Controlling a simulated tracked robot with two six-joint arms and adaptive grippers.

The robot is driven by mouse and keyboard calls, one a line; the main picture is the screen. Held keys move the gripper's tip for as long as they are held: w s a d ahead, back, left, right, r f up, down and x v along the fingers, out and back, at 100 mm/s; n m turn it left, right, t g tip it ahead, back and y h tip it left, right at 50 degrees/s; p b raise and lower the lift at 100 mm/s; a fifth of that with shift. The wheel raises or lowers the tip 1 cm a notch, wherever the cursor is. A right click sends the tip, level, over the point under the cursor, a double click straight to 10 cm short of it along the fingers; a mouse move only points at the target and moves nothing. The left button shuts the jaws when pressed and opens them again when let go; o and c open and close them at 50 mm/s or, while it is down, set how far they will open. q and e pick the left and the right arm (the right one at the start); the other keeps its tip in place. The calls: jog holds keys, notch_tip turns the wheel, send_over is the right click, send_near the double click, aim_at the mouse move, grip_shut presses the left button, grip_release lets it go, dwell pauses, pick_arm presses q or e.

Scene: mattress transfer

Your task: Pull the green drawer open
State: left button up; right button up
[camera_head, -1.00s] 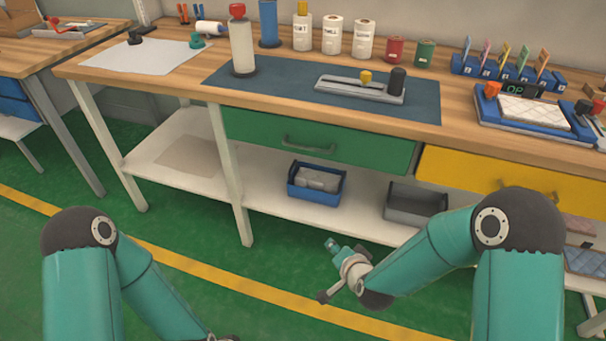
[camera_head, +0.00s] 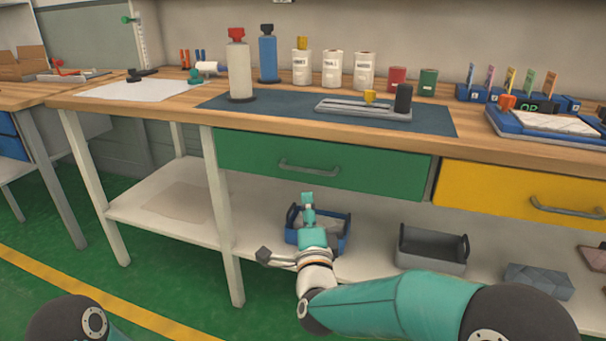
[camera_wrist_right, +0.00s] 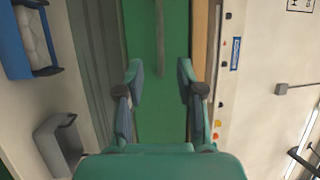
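The green drawer (camera_head: 375,172) is shut under the workbench top, with a grey bar handle (camera_head: 309,169) on its front. My right gripper (camera_head: 307,200) is below the handle in the head view, in front of the lower shelf. In the right wrist view its fingers (camera_wrist_right: 160,76) are apart with nothing between them. There the green drawer front (camera_wrist_right: 160,118) fills the gap, and the handle (camera_wrist_right: 160,38) is ahead of the fingertips, apart from them. My left gripper is out of view; only part of the left arm shows at the bottom left.
A yellow drawer (camera_head: 490,187) is right of the green one. A blue bin (camera_head: 345,236) and a grey bin (camera_head: 430,262) stand on the lower shelf (camera_head: 265,212). A white table leg (camera_head: 224,225) stands left of my right gripper. Bottles and jars stand on the benchtop.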

aim_at(303, 171)
jog(key=x, duration=1.3)
jog(key=shift+w+f, duration=0.1)
jog(key=shift+w, duration=0.2)
grip_shut()
